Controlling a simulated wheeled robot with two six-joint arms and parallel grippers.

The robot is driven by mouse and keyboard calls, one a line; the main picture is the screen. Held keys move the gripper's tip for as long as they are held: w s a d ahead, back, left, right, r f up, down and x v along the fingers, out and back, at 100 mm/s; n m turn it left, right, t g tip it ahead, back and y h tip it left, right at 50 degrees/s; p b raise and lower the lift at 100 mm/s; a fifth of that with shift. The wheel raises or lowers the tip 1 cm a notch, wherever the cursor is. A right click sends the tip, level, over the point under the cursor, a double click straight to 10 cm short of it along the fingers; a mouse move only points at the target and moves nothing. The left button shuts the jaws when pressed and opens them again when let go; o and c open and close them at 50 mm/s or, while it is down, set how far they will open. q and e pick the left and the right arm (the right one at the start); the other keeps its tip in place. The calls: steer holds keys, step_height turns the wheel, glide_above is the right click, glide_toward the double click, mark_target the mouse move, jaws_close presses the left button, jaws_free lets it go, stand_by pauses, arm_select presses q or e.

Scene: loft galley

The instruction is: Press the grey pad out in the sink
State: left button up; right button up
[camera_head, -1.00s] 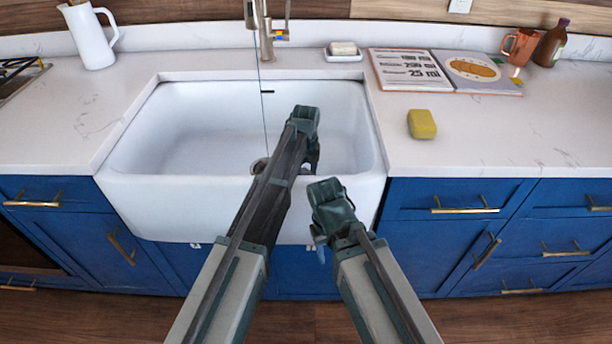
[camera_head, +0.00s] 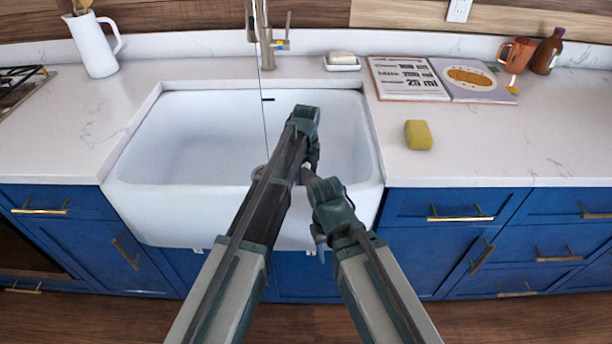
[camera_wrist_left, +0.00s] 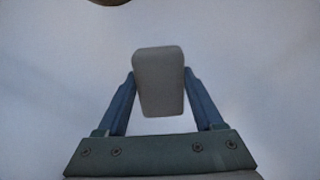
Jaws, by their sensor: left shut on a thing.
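The white sink (camera_head: 215,135) is set in the counter in front of me. My left gripper (camera_head: 309,168) reaches over its right part, pointing down. In the left wrist view the left gripper (camera_wrist_left: 158,95) is shut on the grey pad (camera_wrist_left: 158,78), a rounded block held between its two blue fingers. Plain white sink surface lies beyond the pad; I cannot tell whether the pad touches it. In the head view the pad is mostly hidden by my arms. My right gripper (camera_head: 320,238) hangs at the sink's front; its jaw opening is unclear.
A drain (camera_head: 259,172) shows in the sink, partly behind my left arm. The tap (camera_head: 268,45) stands behind it. On the right counter are a yellow sponge (camera_head: 418,135), an open book (camera_head: 440,80), a soap dish (camera_head: 342,65), a copper mug (camera_head: 517,53) and a brown bottle (camera_head: 548,52).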

arm_select(q)
steer(key=shift+r+p, duration=2.9)
steer(key=shift+r, duration=0.3)
